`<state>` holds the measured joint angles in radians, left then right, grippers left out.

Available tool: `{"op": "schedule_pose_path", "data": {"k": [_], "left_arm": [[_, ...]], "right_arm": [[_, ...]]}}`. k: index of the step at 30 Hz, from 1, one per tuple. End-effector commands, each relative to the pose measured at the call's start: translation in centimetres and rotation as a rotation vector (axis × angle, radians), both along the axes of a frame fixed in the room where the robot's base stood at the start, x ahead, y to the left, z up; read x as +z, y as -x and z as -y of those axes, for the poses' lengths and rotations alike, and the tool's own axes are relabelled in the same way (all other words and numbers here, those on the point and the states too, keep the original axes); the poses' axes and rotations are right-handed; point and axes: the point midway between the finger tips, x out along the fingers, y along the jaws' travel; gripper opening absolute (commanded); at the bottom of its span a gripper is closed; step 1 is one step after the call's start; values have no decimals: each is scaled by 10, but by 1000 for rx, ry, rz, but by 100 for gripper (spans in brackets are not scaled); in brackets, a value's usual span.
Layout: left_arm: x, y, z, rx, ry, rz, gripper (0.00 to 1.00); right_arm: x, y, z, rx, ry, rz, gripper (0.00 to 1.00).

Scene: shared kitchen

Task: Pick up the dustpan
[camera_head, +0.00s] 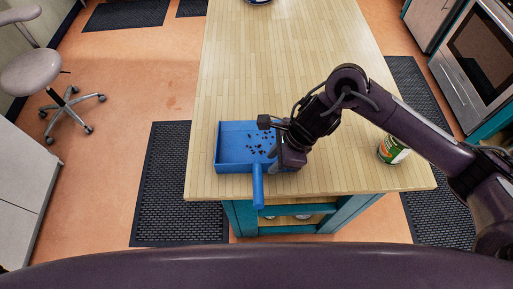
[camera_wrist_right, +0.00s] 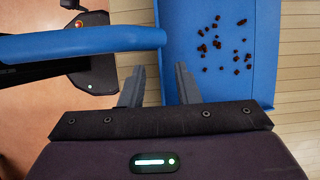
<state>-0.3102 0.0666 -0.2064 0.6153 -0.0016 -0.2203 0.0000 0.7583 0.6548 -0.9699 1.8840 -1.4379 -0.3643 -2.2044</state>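The blue dustpan (camera_head: 232,155) lies on the wooden table near its front edge, its handle (camera_head: 258,188) sticking out over the edge. Small dark crumbs (camera_head: 257,141) lie in the pan. My right gripper (camera_head: 279,163) is at the pan's front right side, close to the handle. In the right wrist view, the two fingers of my right gripper (camera_wrist_right: 160,80) are apart with a gap between them. My left gripper is not in view.
The table's middle and back are mostly clear. A swivel chair (camera_head: 35,75) stands at the far left on the floor. Dark mats (camera_head: 175,195) lie beside the table.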

Motion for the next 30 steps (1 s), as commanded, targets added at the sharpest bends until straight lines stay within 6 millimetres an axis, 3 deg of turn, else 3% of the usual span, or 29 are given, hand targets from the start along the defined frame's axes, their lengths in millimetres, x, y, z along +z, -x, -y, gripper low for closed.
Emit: {"op": "schedule_pose_path", "data": {"k": [3,9,15,22,30], "left_arm": [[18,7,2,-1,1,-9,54],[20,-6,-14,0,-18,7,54],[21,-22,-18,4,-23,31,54],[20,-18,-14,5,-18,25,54],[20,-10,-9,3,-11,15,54]], "right_arm": [[-10,4,-13,-1,-1,-7,29],[-32,2,-19,-1,-2,-1,29],[-33,2,-20,0,-1,0,29],[-33,2,-20,0,-2,1,2],[-32,1,-20,-1,-3,2,0]]}}
